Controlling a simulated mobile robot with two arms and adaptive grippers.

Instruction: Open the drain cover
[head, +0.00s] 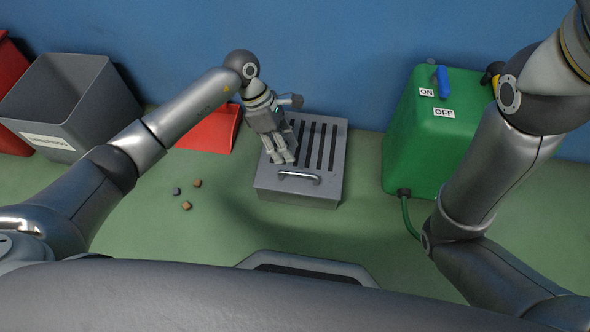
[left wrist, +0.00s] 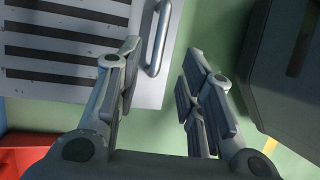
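The drain cover (head: 334,160) is a grey slotted plate on a low grey block on the floor. It looks closed. Its metal bar handle (head: 299,175) is near the front edge. In the left wrist view the cover (left wrist: 88,22) fills the upper left, and the handle (left wrist: 157,40) shows beyond the fingers, nearer the left finger. My left gripper (head: 281,157) hangs over the left part of the cover, just behind the handle. Its fingers (left wrist: 164,52) are apart with nothing between them. Contact with the handle is not visible. My right gripper is out of view.
A green box (head: 425,140) with ON and OFF labels, a blue lever (head: 442,82) and a green hose stands right. A grey bin (head: 70,105) and a red object (head: 208,130) are left. Small lumps (head: 187,205) lie on the floor. A blue wall (head: 300,50) is behind.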

